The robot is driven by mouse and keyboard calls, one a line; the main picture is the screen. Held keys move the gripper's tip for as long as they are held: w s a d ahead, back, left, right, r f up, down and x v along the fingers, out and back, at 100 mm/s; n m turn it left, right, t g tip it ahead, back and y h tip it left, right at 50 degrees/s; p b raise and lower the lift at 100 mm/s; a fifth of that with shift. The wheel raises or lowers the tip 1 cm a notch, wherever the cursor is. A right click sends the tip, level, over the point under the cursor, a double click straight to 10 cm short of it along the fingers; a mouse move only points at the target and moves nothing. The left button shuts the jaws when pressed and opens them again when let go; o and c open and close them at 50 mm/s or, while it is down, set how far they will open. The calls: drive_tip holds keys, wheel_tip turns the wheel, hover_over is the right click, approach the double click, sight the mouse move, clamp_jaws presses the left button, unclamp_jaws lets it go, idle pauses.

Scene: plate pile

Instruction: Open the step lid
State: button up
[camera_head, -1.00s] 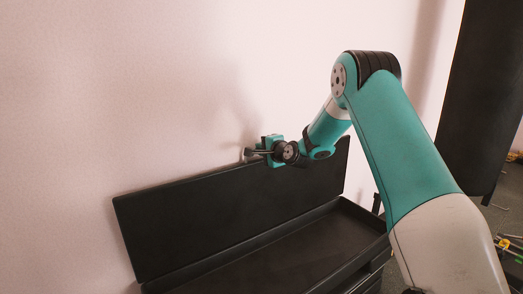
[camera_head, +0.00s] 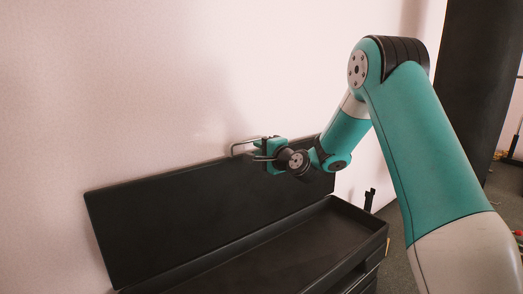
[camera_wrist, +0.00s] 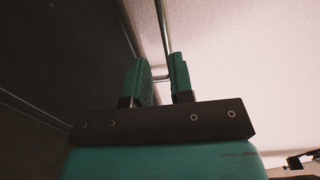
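The step lid (camera_head: 190,205) is a long dark panel, standing raised and nearly upright along the back of a dark step unit (camera_head: 285,255), close to the pale wall. My gripper (camera_head: 259,150) is at the lid's upper edge, beside a thin metal handle (camera_head: 238,148). In the wrist view my gripper (camera_wrist: 160,80) has its two green fingers apart, with a visible gap between them. A thin metal bar of the handle (camera_wrist: 163,25) runs up beyond the fingers, and a short piece shows between them. The dark lid (camera_wrist: 65,60) fills the left side there.
The pale wall (camera_head: 150,80) is close behind the lid and gripper. The open shallow tray of the unit lies below the lid. A tall dark column (camera_head: 475,80) stands at the right, with dark floor (camera_head: 505,200) beside it.

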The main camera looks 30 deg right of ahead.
drive_tip(key=s+d+b, duration=0.2)
drive_tip(key=s+b, duration=0.1)
drive_tip(key=s, duration=1.4)
drive_tip(key=shift+s+r, duration=0.15)
drive_tip(key=shift+r, duration=0.15)
